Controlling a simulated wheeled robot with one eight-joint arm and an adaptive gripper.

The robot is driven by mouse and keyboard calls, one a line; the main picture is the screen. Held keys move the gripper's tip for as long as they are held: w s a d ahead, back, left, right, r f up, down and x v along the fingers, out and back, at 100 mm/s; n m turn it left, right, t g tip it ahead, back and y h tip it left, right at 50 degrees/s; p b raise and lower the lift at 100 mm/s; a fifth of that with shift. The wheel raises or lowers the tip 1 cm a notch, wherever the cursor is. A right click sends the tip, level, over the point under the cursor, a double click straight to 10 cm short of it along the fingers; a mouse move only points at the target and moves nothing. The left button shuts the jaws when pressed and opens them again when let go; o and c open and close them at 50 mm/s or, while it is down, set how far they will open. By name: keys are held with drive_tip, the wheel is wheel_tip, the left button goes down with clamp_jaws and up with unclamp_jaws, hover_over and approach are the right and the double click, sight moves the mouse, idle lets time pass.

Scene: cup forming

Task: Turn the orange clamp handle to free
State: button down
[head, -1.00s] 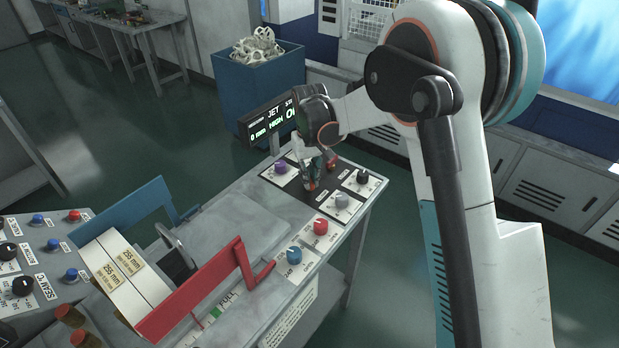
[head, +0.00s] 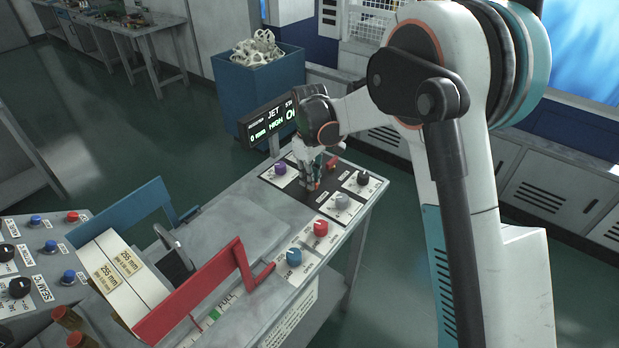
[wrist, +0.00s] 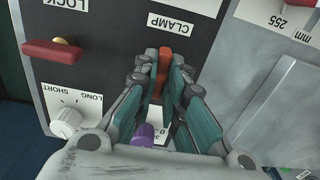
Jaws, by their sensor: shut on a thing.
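The orange clamp handle (wrist: 165,60) stands on a dark panel beside the CLAMP label (wrist: 170,22), upright in the wrist view. My gripper (wrist: 165,66) has its two teal-padded fingers closed around the handle, with the handle's orange top showing between the tips. Its lower part is hidden by the fingers. In the head view my gripper (head: 311,184) points down at the dark panel, and the handle is too small and covered to make out clearly.
A red lever (wrist: 52,52) by the LOCK label is left of the gripper in the wrist view. A purple knob (wrist: 142,135) sits close under the fingers and a pale knob (wrist: 65,122) is at lower left. A display (head: 270,125) stands behind my gripper.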

idle(0.3)
drive_tip(key=c, duration=1.7)
unclamp_jaws()
drive_tip(key=shift+o, duration=0.2)
wheel_tip(320, 180, up, 12)
